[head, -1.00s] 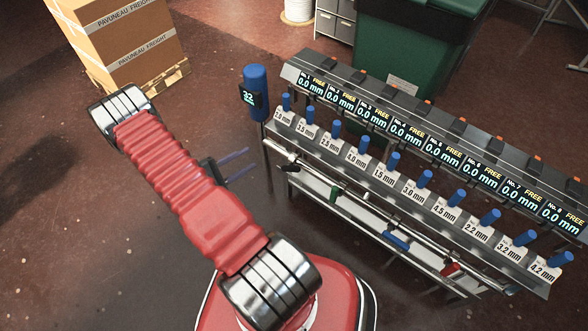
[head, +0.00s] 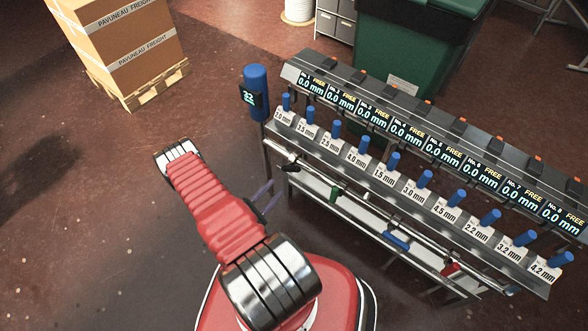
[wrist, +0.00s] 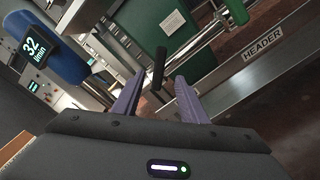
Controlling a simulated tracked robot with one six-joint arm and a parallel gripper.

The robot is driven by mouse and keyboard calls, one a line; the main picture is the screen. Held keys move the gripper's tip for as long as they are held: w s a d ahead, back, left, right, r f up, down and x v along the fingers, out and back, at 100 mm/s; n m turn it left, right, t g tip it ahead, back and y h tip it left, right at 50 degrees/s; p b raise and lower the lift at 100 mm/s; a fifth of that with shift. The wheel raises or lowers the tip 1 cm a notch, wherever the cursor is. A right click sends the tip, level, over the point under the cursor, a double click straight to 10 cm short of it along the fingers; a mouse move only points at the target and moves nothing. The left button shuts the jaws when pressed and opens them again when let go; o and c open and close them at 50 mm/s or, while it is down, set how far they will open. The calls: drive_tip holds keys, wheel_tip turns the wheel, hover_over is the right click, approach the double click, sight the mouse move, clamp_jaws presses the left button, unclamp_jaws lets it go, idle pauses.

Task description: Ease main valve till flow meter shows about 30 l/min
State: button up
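The blue flow meter (head: 256,95) stands at the rack's left end; in the wrist view its display (wrist: 35,50) reads 32 l/min. A black lever (wrist: 158,65), apparently the main valve's handle, stands upright in the wrist view, by the pipe labelled HEADER (wrist: 264,56). My gripper (wrist: 160,77) is open, its two purple fingers on either side of the lever's line. I cannot tell whether the lever is between the fingertips or just beyond them; no contact shows. In the head view my gripper (head: 277,188) is low at the rack's left end.
The rack carries a row of blue-handled stations (head: 363,144) under displays reading 0.0 mm and FREE. Along its lower pipe are a green handle (head: 334,194), a blue one (head: 396,241) and a red one (head: 450,269). A boxed pallet (head: 125,50) stands back left. Floor at left is clear.

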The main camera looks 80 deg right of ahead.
sight(292, 171)
drive_tip(key=shift+x, duration=6.9)
drive_tip(key=shift+c, duration=0.5)
clamp_jaws()
